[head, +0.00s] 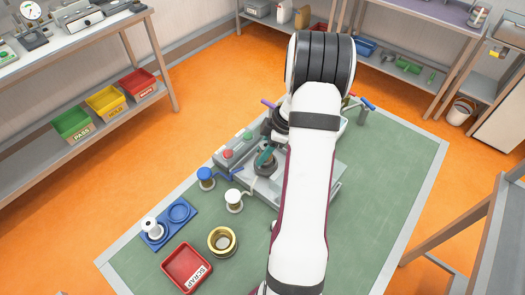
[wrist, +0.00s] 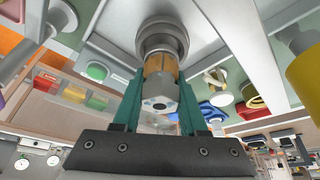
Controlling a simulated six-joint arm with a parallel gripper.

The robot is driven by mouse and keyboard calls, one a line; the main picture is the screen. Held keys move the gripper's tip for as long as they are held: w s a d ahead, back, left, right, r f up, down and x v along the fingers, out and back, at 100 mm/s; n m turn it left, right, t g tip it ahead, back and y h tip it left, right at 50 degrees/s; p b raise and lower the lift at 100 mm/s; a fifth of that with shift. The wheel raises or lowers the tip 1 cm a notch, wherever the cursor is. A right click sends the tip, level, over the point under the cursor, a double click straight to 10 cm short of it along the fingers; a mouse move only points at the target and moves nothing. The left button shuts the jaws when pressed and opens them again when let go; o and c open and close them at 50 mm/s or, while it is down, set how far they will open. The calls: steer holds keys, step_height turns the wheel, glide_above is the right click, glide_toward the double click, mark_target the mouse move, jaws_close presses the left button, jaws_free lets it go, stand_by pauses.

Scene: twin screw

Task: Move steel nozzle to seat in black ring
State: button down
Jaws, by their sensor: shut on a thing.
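The steel nozzle (wrist: 158,100) is a silver faceted piece with a small hole and a brass-coloured band. My gripper (wrist: 157,112) is shut on it, one teal finger on each side. In the head view my gripper (head: 266,156) is low over the grey machine, and my arm hides part of it. A dark grey ring (wrist: 162,38), which looks like the black ring, lies beyond the brass band in line with the nozzle. The band meets the ring's opening in the picture; I cannot tell how deep it sits. A dark round part also shows below the fingers in the head view (head: 265,169).
The grey machine (head: 323,190) has red and green buttons and blue (head: 205,174) and white (head: 233,196) knobs beside it. A blue tray (head: 186,222) holds a white piece (head: 152,227). A brass ring (head: 222,240) and red scrap tray (head: 187,268) stand in front. The right mat is clear.

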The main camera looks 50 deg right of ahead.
steer(key=shift+f, duration=0.1)
steer(key=shift+f, duration=0.8)
